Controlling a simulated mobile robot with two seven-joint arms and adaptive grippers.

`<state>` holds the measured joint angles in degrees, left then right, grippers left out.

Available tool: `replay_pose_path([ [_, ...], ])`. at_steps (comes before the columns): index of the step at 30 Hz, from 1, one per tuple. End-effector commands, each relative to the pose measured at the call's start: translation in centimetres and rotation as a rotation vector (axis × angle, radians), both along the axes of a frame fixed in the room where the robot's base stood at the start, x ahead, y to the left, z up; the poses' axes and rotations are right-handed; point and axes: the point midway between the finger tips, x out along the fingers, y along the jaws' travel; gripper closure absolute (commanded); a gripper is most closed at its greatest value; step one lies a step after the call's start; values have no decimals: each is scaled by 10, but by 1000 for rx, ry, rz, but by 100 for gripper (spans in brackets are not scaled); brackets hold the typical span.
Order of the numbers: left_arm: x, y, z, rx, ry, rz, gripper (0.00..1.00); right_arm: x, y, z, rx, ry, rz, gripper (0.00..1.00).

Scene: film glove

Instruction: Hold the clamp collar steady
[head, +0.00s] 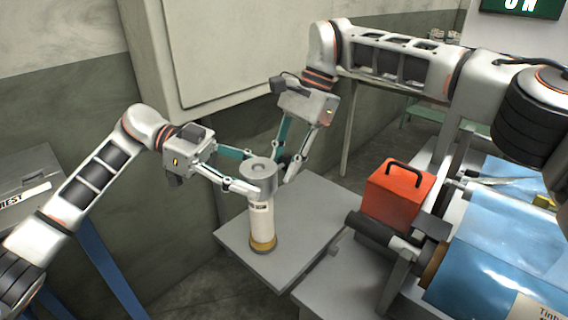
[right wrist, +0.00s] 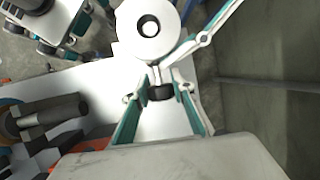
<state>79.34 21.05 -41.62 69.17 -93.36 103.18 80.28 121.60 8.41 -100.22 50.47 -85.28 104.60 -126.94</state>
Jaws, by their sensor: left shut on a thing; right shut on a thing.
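The clamp collar (head: 258,177) is a thick grey ring with a central hole, on top of an upright white post (head: 261,222) with a brass-coloured foot. In the right wrist view the collar (right wrist: 133,38) is a pale disc at the top. My left gripper (head: 255,187) is shut on the collar, its fingers on either side. My right gripper (head: 282,182) comes down from behind and is shut on a small dark piece (right wrist: 160,92) right beside the collar. In the right wrist view the right fingertips (right wrist: 161,84) converge there.
The post stands on a grey platform (head: 234,236) with bare space around it. To the right are a red box (head: 398,190) with a black handle, a dark roller (head: 370,228) and blue film (head: 495,255). A wall panel (head: 225,45) is behind.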

Motion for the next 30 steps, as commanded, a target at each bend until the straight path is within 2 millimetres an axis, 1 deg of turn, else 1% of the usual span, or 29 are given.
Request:
replay_pose_path([
  [1,-2,-1,-1,-2,3,-7,63,1,0,-5,-19,13,-1,97],
  [10,-2,-1,-1,-3,3,-7,63,1,-1,-4,-64,62,-3,97],
  [25,-2,-1,0,-4,3,-7,63,0,-1,-3,-68,71,-2,97],
  [26,-2,-1,0,-4,3,-7,63,0,-1,-3,-68,71,-2,73],
  [27,-2,-1,0,-4,3,-7,63,0,-1,-3,-68,71,-2,63],
  [28,-2,-1,0,-4,3,-7,63,0,-1,-3,-68,71,-2,58],
  [30,-2,-1,0,-4,3,-7,63,0,0,-2,-67,71,-2,58],
])
